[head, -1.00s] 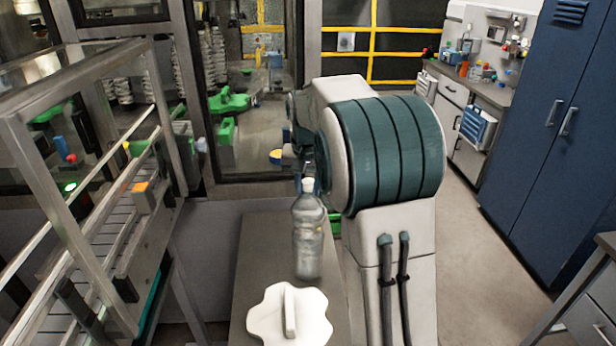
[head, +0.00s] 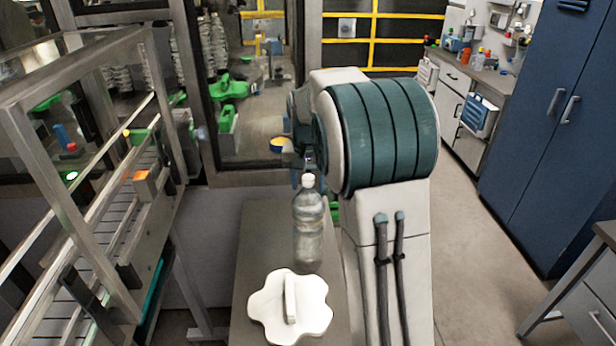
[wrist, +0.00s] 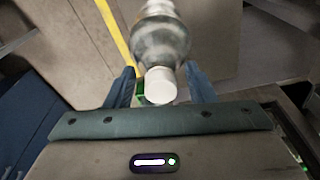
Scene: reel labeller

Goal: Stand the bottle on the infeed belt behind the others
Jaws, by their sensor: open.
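A clear bottle (head: 308,228) with a white cap stands upright on a narrow grey table in the head view. In the wrist view the bottle (wrist: 161,40) has its cap towards me, between the two blue fingers of my gripper (wrist: 161,88). The fingers are open, with a gap visible beside the cap. In the head view my arm hides most of the gripper. The infeed belt (head: 118,212) is the slatted conveyor at left, between metal rails. I cannot make out other bottles on its visible part.
A white lobed plate with a handle (head: 290,308) lies on the grey table (head: 254,248), in front of the bottle. A metal frame (head: 60,170) and rails enclose the belt. A glazed machine stands behind. Blue cabinets (head: 535,130) are at right, with open floor before them.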

